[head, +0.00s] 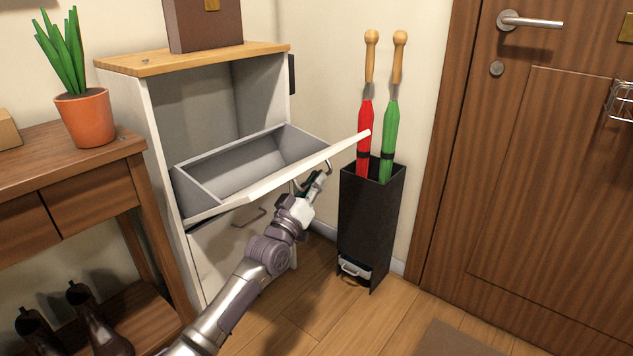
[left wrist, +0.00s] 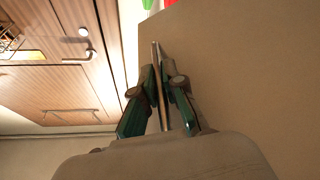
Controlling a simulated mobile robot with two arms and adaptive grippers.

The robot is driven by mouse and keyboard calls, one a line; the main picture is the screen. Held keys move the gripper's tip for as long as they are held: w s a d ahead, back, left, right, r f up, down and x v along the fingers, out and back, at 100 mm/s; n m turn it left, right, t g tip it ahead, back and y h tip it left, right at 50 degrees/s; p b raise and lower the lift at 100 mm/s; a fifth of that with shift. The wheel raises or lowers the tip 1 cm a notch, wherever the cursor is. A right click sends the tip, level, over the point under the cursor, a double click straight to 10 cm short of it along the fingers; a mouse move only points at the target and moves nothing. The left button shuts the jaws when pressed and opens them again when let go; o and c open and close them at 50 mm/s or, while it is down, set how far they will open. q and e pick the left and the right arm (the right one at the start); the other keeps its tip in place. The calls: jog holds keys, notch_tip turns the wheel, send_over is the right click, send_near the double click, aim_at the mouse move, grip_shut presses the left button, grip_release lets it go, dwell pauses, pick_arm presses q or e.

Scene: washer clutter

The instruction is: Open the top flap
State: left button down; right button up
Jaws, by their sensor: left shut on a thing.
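The white cabinet's top flap (head: 285,172) is tilted far outward, showing its grey inner bin (head: 245,165), which looks empty. My left gripper (head: 316,183) is below the flap's outer edge, at the flap's handle (head: 328,165). In the left wrist view the left gripper (left wrist: 160,88) is shut on a thin bar, the handle (left wrist: 156,55), beside the flap's flat front (left wrist: 250,80). In the head view the fingertips are small and partly hidden under the flap. The right gripper is not in view.
A black umbrella stand (head: 370,225) with a red and a green umbrella stands close to the flap's right end. A lower flap (head: 225,260) with its own handle appears closed. A wooden console with a potted plant (head: 86,117) is at left; a door (head: 540,160) is at right.

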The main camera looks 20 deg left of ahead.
pick_arm(q)
jog(key=c, duration=1.2)
grip_release()
jog(key=shift+c, duration=0.2)
jog(key=shift+s, duration=0.1)
jog(key=shift+s+a+f, duration=0.1)
jog(key=shift+s+f, duration=0.15)
jog(key=v, duration=1.1)
jog(key=shift+r, duration=0.15)
jog(key=shift+s+a, duration=0.1)
jog(key=shift+s, duration=0.05)
jog(key=a+p+v, duration=0.1)
jog(key=v, duration=1.4)
jog(key=shift+s+f+p, duration=0.25)
jog(key=shift+f+p, duration=0.05)
jog(key=shift+p, duration=0.1)
